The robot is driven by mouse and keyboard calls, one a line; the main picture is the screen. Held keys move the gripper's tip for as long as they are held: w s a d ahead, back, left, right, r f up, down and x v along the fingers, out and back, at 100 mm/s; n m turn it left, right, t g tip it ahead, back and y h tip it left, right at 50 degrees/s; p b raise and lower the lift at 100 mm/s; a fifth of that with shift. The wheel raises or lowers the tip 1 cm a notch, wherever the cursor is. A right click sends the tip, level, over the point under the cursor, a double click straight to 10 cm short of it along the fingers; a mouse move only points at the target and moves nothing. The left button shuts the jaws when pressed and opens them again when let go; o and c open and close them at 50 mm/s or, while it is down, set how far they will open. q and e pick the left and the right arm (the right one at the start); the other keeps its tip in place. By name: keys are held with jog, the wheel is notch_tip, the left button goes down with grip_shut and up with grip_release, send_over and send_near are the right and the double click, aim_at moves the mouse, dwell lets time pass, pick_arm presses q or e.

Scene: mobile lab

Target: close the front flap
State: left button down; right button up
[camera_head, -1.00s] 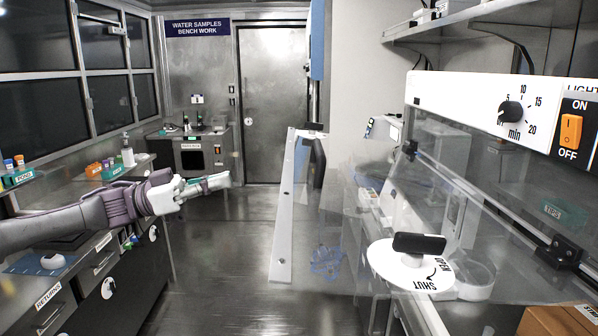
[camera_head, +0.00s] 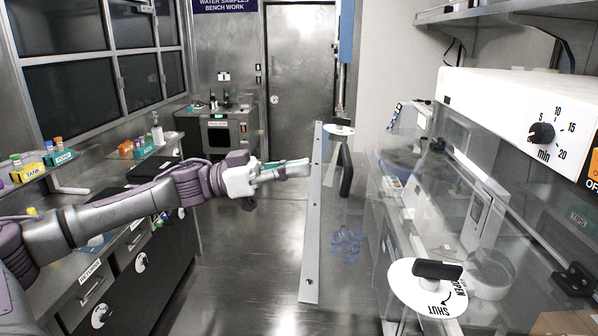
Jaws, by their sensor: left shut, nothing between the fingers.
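The front flap is a clear panel with a white edge strip (camera_head: 314,220) and a black handle (camera_head: 346,170). It stands open, swung out to the left of the clear-walled cabinet. My left gripper (camera_head: 306,168) is shut and empty, its fingertips pointing right at the outer side of the white strip. The tips look very near the strip; I cannot tell if they touch it. A white round latch plate (camera_head: 405,287) marked SHUT, with a black knob (camera_head: 437,270), sits at the cabinet's near front corner. My right gripper is out of view.
A similar white plate (camera_head: 338,130) shows at the far end of the flap. A control panel (camera_head: 490,105) with a minute dial tops the cabinet. A bench (camera_head: 115,262) with drawers lines the left wall. The floor (camera_head: 235,270) between is clear.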

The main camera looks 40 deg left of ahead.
pick_arm(q)
jog(key=f, duration=0.1)
jog(key=f+p, duration=0.1)
jog(key=f, duration=0.1)
jog(key=shift+w+d+f+p, duration=0.15)
jog(key=shift+d+f+p, duration=0.15)
jog(key=shift+f, duration=0.05)
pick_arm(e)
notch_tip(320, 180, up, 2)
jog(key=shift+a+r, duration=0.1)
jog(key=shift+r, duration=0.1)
